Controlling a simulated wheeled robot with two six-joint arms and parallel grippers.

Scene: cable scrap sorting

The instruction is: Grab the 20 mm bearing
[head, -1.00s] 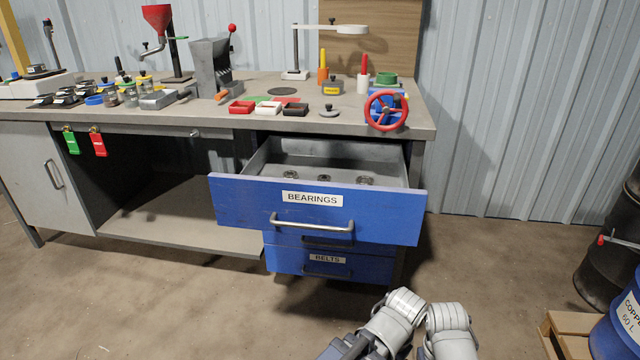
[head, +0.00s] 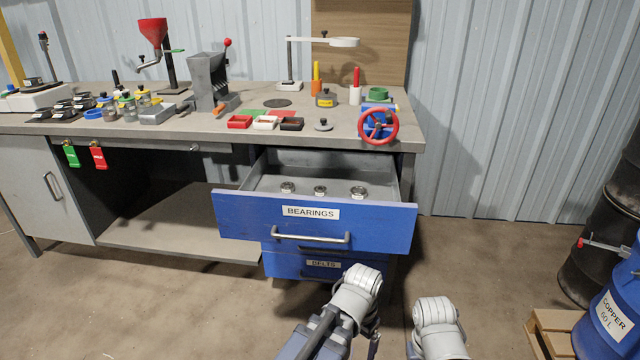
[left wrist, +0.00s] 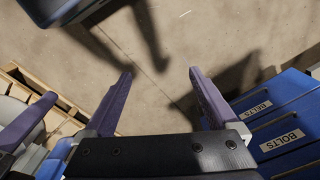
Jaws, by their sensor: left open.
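Three metal ring bearings lie in a row in the open drawer (head: 400,217) labelled BEARINGS in the head view: a left one (head: 287,187), a middle one (head: 320,190) and a right one (head: 359,192). The right one looks largest; no size marking is readable. My left gripper (left wrist: 160,73) is open and empty in the left wrist view, above the floor beside the drawers. In the head view only my arm links show, low in front of the drawer. A purple finger of what seems my right gripper (left wrist: 27,122) shows at the left wrist view's left edge; its opening is unclear.
A closed drawer labelled BELTS or BOLTS (head: 322,265) sits below. The bench top (head: 215,125) above holds trays, a red handwheel (head: 378,126) and tools. A pallet (head: 550,335) and blue COPPER drum (head: 612,310) stand at right.

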